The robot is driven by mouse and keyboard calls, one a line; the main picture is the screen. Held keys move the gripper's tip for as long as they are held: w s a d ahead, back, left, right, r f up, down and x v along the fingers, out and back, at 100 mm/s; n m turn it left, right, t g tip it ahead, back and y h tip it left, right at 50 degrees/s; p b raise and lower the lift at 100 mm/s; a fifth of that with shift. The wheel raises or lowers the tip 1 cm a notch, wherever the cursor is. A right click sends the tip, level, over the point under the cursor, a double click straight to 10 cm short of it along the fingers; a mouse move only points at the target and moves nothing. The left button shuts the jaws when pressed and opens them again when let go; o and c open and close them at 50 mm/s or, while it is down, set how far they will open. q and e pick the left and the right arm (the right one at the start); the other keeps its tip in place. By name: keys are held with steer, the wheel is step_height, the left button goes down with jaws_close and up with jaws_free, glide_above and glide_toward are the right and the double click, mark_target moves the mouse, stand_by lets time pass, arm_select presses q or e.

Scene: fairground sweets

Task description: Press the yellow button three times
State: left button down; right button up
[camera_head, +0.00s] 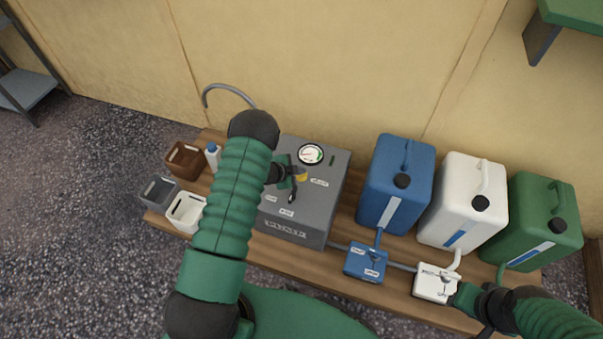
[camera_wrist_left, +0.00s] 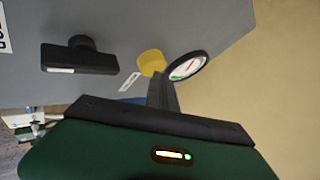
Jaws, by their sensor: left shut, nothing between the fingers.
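The yellow button (camera_head: 302,177) is on the sloped face of a grey machine (camera_head: 290,230), just below a round white gauge (camera_head: 311,154). In the left wrist view the button (camera_wrist_left: 150,61) is partly covered by my fingertips. My left gripper (camera_head: 296,174) is shut and empty, with its tips (camera_wrist_left: 160,78) at or very close to the button; I cannot tell whether they touch it. My right gripper (camera_head: 462,294) is low at the right, beside a small white box (camera_head: 434,283); its finger opening is not clear.
A black lever (camera_wrist_left: 80,58) sits on the machine's face near the button. Blue (camera_head: 412,160), white (camera_head: 455,185) and green (camera_head: 525,225) canisters stand to the right. A small blue box (camera_head: 366,262) is in front of them. Brown, grey and white bins stand at the left.

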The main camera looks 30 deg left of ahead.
arm_select(q)
steer(key=shift+f, duration=0.35)
stand_by(0.4)
steer(key=shift+r+p, duration=1)
steer(key=shift+r, duration=0.25)
step_height(320, 180, up, 5)
steer(key=p, duration=0.4)
